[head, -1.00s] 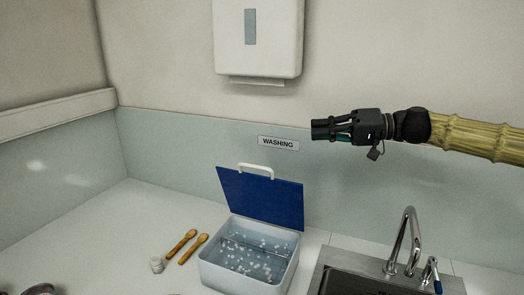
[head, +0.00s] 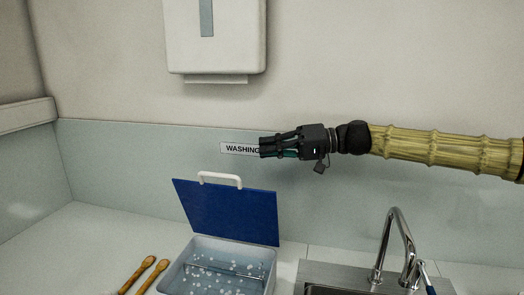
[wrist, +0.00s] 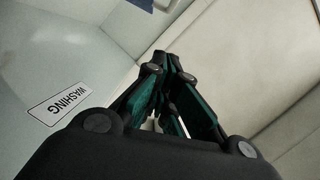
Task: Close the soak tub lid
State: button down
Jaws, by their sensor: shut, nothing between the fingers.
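The soak tub (head: 172,284) is a pale box on the counter, holding water with white bits floating in it. Its blue lid (head: 228,212) stands open, tilted up at the back, with a white handle (head: 220,180) on its top edge. My gripper (head: 263,147) is above the lid and a little right of the handle, pointing left, apart from both. It is shut and empty.
A metal sink with a tap (head: 392,240) is right of the tub. Two wooden spoons (head: 142,272) lie on the counter to its left. A WASHING sign (head: 238,149) is on the wall behind my gripper, below a white dispenser (head: 215,45). Counter further left is clear.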

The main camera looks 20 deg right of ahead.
jog(key=a+f+p, duration=0.3)
jog(key=a, duration=0.6)
jog(key=shift+w+a+p, duration=0.2)
jog(key=shift+a+p, duration=0.2)
jog(key=shift+f, duration=0.1)
